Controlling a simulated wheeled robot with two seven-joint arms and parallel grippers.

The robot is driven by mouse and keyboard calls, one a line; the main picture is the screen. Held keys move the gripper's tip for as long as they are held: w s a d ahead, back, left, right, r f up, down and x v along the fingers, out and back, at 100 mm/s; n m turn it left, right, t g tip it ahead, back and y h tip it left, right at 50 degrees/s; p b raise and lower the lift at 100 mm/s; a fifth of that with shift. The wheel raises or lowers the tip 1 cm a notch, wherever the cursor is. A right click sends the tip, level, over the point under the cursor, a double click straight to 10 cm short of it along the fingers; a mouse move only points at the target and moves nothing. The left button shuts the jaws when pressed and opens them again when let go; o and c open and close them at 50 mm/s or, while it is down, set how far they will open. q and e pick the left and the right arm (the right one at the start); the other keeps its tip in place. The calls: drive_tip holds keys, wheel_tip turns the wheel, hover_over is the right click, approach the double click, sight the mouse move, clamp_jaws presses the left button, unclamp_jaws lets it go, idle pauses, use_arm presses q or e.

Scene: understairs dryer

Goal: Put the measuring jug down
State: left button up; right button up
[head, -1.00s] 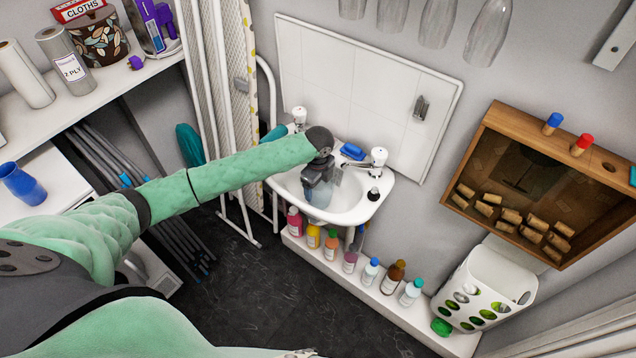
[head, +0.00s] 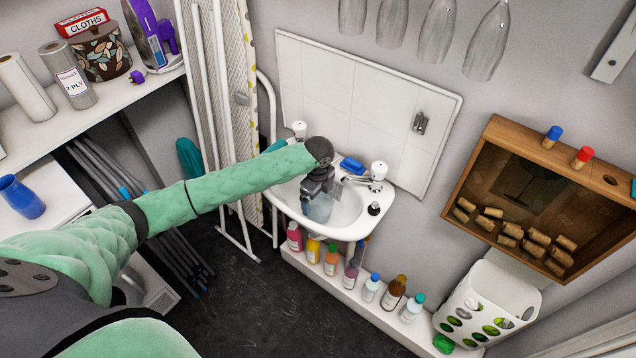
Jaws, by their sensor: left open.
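The measuring jug (head: 318,210) looks like a clear, bluish vessel inside the basin of the white sink (head: 352,228). My left gripper (head: 318,194) is directly above it, with its open fingers at the jug's upper part. The gripper hides the top of the jug, and I cannot tell whether the fingers touch it. The jug appears roughly upright in the basin. My right gripper is not in view.
Taps (head: 376,174) and a blue sponge (head: 351,165) sit on the sink's rim. Several bottles (head: 370,288) line a low white ledge below. A wooden cork box (head: 545,200) hangs at right. A blue cup (head: 22,197) stands on a white surface at left.

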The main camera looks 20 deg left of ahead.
use_arm(q)
wheel_tip(320, 180, up, 10)
drive_tip(key=b, duration=0.3)
drive_tip(key=shift+r, duration=0.25)
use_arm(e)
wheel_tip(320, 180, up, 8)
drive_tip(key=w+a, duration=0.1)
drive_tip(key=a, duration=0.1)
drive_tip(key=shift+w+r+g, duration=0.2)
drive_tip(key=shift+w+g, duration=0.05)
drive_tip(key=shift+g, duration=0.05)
